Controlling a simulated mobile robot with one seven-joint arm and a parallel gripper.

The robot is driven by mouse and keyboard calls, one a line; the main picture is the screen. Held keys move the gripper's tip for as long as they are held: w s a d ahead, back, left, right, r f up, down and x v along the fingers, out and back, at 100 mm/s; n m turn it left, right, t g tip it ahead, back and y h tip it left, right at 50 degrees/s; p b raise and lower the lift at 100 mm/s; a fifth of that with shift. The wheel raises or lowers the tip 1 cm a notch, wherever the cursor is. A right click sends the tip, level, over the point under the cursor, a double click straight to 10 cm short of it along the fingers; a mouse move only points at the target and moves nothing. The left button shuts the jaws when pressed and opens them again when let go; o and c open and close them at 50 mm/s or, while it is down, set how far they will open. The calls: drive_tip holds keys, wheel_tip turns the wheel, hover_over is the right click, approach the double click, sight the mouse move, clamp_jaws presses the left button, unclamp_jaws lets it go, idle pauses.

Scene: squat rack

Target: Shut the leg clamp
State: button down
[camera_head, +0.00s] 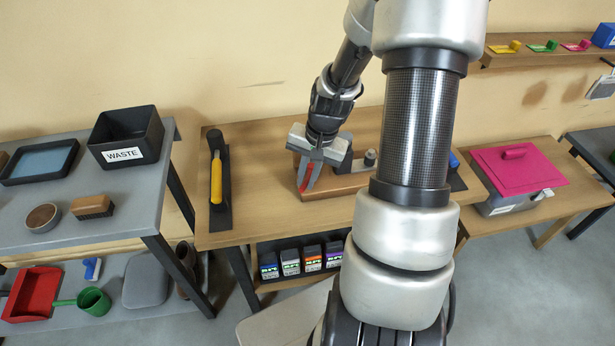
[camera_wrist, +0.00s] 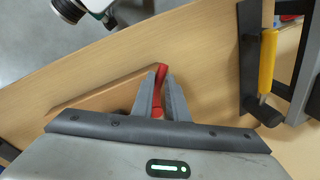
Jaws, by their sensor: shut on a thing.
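The leg clamp sits on a brown wooden block (camera_head: 342,184) on the wooden table, and its red handle (camera_head: 306,180) shows below my gripper. My gripper (camera_head: 310,172) points down over the left end of the block, with its fingers closed around the red handle. In the wrist view, the red handle (camera_wrist: 160,77) sticks up past the fingers of my gripper (camera_wrist: 163,95), between them. A dark fitting with a knob (camera_head: 370,157) stands on the block to the right of my gripper. The rest of the clamp is hidden by my gripper and arm.
A yellow handle on a dark plate (camera_head: 216,180) lies on the left of the wooden table (camera_head: 258,223). Several small boxes (camera_head: 290,262) stand on the shelf below. A grey table with a black waste bin (camera_head: 126,136) is at left. A pink-lidded box (camera_head: 518,170) is at right.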

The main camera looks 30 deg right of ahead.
drive_tip(key=shift+a, duration=0.1)
drive_tip(key=m, duration=0.1)
drive_tip(key=w+a+m, duration=0.1)
drive_tip(key=shift+m+b, duration=0.35)
drive_tip(key=shift+m, duration=0.05)
drive_tip(key=shift+w+a+m+t+h+p, duration=0.15)
drive_tip(key=shift+w+m+h+p, duration=0.2)
drive_tip(key=shift+w+m+p, duration=0.85)
drive_tip(key=shift+w+a+m+t+h+p, duration=0.15)
drive_tip(key=shift+w+m+h+p, duration=0.25)
drive_tip(key=shift+m, duration=1.45)
drive_tip(key=shift+w+a+m+h+p, duration=0.3)
drive_tip(key=shift+w+m+p, duration=0.5)
drive_tip(key=shift+m, duration=0.75)
drive_tip(key=shift+d, duration=0.1)
drive_tip(key=c, duration=1.7)
unclamp_jaws()
drive_tip(key=shift+c, duration=0.2)
